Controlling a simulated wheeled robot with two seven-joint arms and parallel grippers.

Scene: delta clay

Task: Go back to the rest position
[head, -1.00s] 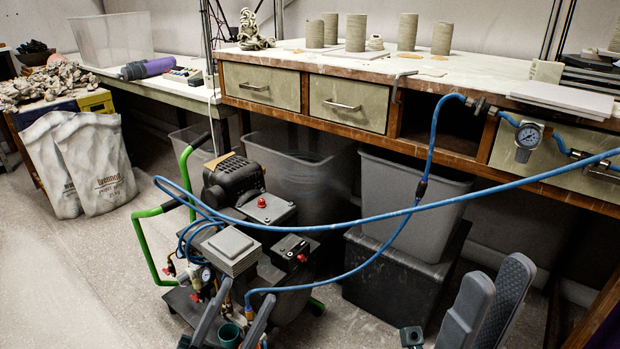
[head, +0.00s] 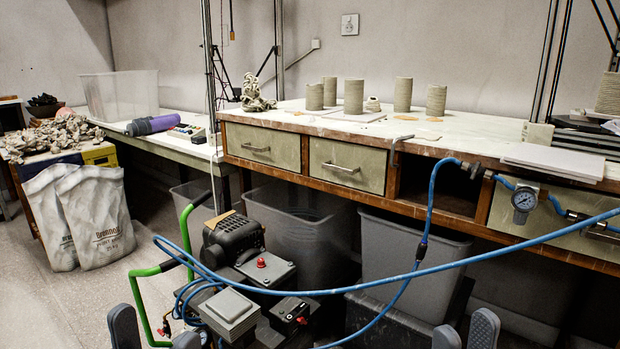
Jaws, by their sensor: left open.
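My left gripper (head: 155,334) is at the bottom edge, left of centre. Its two grey fingers stand well apart, with nothing seen between them. My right gripper (head: 465,334) is at the bottom edge, right of centre. Its finger ends show a narrow gap and nothing between them. Only the finger ends of both grippers show; the rest is below the picture. The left gripper appears in front of the lower part of the compressor cart (head: 238,260).
A blue hose (head: 390,289) crosses low in front of the workbench (head: 290,185). Clay cylinders (head: 354,92) stand on the bench. Grey bins (head: 400,262) stand under it. Clay bags (head: 93,218) stand on the floor at left. The left floor (head: 35,295) is clear.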

